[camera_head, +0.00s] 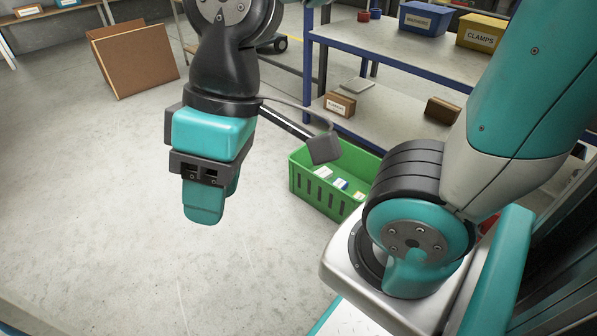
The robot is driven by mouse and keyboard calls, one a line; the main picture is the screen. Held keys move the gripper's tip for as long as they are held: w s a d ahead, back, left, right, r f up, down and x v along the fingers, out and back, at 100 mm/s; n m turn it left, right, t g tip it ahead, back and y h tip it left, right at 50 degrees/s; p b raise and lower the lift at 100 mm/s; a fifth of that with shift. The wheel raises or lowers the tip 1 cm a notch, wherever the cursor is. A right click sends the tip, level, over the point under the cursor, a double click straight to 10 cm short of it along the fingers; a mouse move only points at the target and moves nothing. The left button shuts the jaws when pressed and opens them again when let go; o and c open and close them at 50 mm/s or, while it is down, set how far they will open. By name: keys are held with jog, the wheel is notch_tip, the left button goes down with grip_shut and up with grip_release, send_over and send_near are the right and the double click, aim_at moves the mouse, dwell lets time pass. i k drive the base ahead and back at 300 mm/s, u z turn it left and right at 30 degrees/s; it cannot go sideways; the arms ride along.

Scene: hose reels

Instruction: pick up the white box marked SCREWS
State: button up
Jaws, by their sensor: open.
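My gripper (218,196) hangs over bare floor left of the middle, pointing down, open, with no object visible between its fingers. One finger largely hides the other. I cannot make out a white box marked SCREWS. A green crate (310,186) stands on the floor to the right of my gripper. Small pieces with white, blue and yellow faces lie inside it, too small to read. My own arm hides part of the crate's right side.
A blue-framed shelf unit (340,46) stands behind the crate. It carries a blue bin (427,17), a yellow bin (484,30) marked CLAMPS and a labelled brown carton (341,104). A large brown cardboard box (138,60) stands back left. The left floor is clear.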

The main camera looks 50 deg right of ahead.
aim_at(325, 173)
jog(key=z, duration=0.05)
jog(key=i, duration=0.75)
jog(key=z, duration=0.55)
jog(key=i, duration=0.55)
jog(key=z, duration=0.3)
